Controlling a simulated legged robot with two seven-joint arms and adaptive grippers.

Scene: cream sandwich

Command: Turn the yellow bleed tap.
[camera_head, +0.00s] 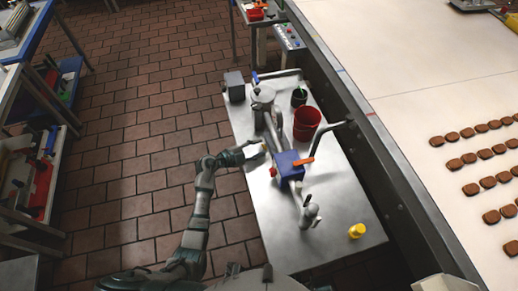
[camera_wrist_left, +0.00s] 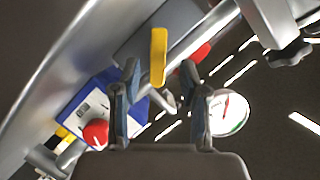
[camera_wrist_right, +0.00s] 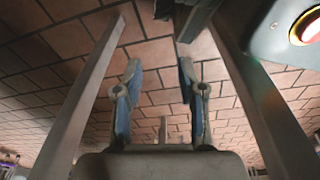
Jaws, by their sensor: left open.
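The yellow bleed tap (camera_wrist_left: 158,56) shows in the left wrist view as a flat yellow lever beside a metal pipe. It stands just beyond and between the fingertips of my left gripper (camera_wrist_left: 160,72), which is open; I cannot tell whether they touch. In the head view my left gripper (camera_head: 255,150) is beside the pipework, left of the blue box (camera_head: 288,165). A small yellow patch shows there, partly hidden by the gripper. My right gripper (camera_wrist_right: 157,75) is open and empty over the brick floor in the right wrist view.
A round gauge (camera_wrist_left: 228,113) and a red knob (camera_wrist_left: 95,132) lie near my left fingers. A conveyor (camera_head: 420,70) with biscuits runs along the right.

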